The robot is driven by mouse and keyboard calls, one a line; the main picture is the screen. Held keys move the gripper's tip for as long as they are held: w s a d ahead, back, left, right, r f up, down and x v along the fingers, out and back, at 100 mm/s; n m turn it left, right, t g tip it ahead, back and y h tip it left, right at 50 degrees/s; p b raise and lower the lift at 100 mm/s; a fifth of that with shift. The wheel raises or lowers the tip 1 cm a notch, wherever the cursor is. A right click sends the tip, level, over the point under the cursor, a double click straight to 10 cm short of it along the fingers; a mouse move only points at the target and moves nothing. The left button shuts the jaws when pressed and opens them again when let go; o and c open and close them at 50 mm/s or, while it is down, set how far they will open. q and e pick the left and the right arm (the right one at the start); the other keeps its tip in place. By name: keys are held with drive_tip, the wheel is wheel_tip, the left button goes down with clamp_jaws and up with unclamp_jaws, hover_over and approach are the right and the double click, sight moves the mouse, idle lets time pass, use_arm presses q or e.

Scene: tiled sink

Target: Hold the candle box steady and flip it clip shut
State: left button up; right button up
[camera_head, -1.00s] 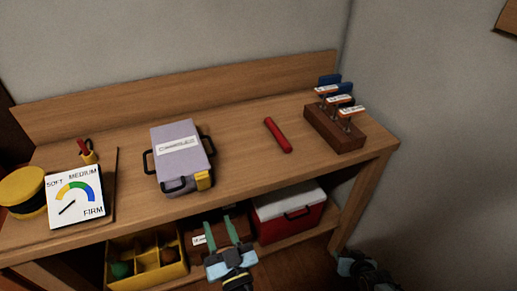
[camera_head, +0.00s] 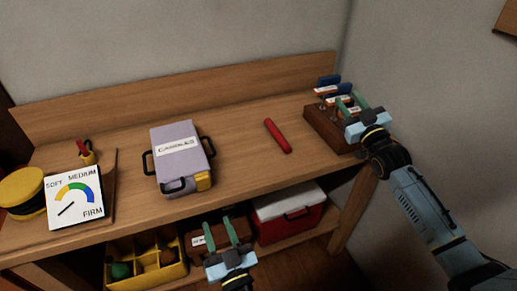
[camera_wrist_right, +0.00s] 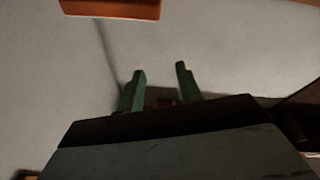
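The candle box (camera_head: 178,155) is a lilac case with a white label reading CANDLES, lying on the wooden bench. Whether the clip is latched is too small to tell. My left gripper (camera_head: 220,234) is open and empty, below and in front of the bench edge, apart from the box. My right gripper (camera_head: 354,106) is open near the wooden block at the bench's right end, far from the box. Its parted green fingers (camera_wrist_right: 160,88) show nothing between them in the right wrist view.
A red stick (camera_head: 277,136) lies right of the box. The block (camera_head: 325,131) holds several labelled tools. A firmness dial (camera_head: 75,197) and yellow round object (camera_head: 22,190) stand left. Below are a yellow divided tray (camera_head: 146,266) and a red-white cooler (camera_head: 287,213).

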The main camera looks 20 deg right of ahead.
drive_tip(key=w+a+r+n+g+y, duration=0.2)
drive_tip(key=a+n+y, duration=0.4)
drive_tip(key=a+n, duration=0.65)
drive_tip(key=w+a+r+n+g+y, duration=0.15)
drive_tip(key=a+n+y, duration=0.45)
drive_tip(key=n, duration=1.2)
drive_tip(key=s+a+f+n+g+h, duration=0.15)
drive_tip(key=a+f+n+g, duration=0.35)
drive_tip(key=n, duration=1.2)
drive_tip(key=s+a+f+n+g+h, duration=0.1)
drive_tip(key=s+a+f+n+g, duration=0.15)
drive_tip(key=f+n, duration=0.95)
drive_tip(key=w+a+n, duration=0.1)
drive_tip(key=w+a, duration=0.1)
drive_tip(key=w, duration=0.1)
drive_tip(key=w+a+n, duration=0.2)
drive_tip(key=w+a, duration=0.1)
drive_tip(key=w+a+n, duration=0.2)
drive_tip(key=w+a, duration=0.1)
drive_tip(key=shift+w+a+r+y, duration=0.15)
drive_tip(key=shift+a+r+y, duration=0.05)
drive_tip(key=shift+a+y, duration=0.05)
clamp_jaws()
